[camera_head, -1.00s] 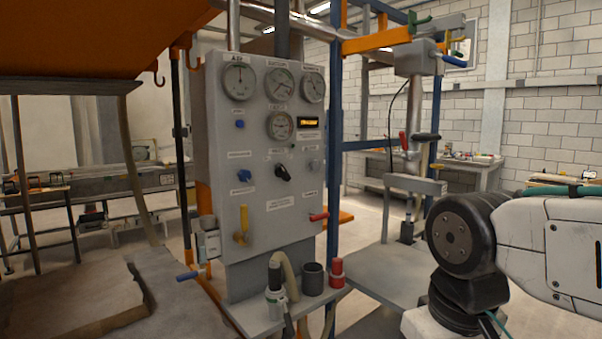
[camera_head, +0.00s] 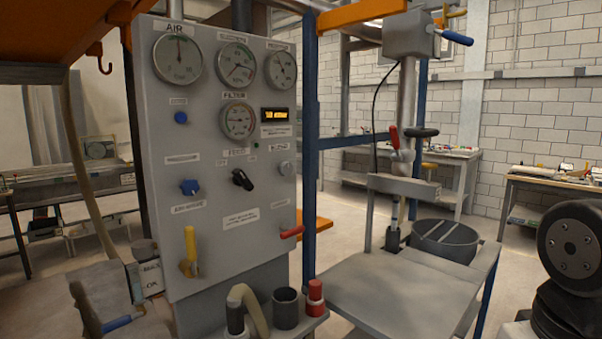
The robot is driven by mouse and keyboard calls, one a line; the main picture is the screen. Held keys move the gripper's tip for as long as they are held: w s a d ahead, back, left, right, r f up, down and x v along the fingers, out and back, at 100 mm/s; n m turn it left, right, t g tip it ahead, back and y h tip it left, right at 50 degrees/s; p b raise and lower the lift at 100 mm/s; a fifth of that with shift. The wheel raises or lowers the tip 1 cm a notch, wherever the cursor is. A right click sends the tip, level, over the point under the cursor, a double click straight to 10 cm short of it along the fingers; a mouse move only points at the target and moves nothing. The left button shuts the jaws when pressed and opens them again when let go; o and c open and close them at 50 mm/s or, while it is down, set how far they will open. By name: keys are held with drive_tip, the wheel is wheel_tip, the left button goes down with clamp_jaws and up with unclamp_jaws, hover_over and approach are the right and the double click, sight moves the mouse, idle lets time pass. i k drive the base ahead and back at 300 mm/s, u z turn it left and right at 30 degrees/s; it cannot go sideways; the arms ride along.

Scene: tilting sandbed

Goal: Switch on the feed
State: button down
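A grey control panel (camera_head: 160,250) stands left of centre in the head view. Its black rotary switch (camera_head: 242,180) sits below a label that seems to read FEED, with its pointer tilted toward the lower right. A small green lamp (camera_head: 256,144) is just above and right of it. Four-way gauges aside, a small amber display (camera_head: 275,115) is lit. My gripper is not in view; only a dark joint of my arm shows at the right edge.
A yellow lever (camera_head: 190,250) and a red-handled valve (camera_head: 290,232) stick out from the panel's lower front. A ledge below holds a hose, a dark cup (camera_head: 287,308) and a red cylinder (camera_head: 315,298). A grey table (camera_head: 390,290) with a black bucket (camera_head: 445,243) stands to the right.

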sight(240, 179)
drive_tip(key=u, duration=0.1)
drive_tip(key=i, duration=0.85)
drive_tip(key=u, duration=0.7)
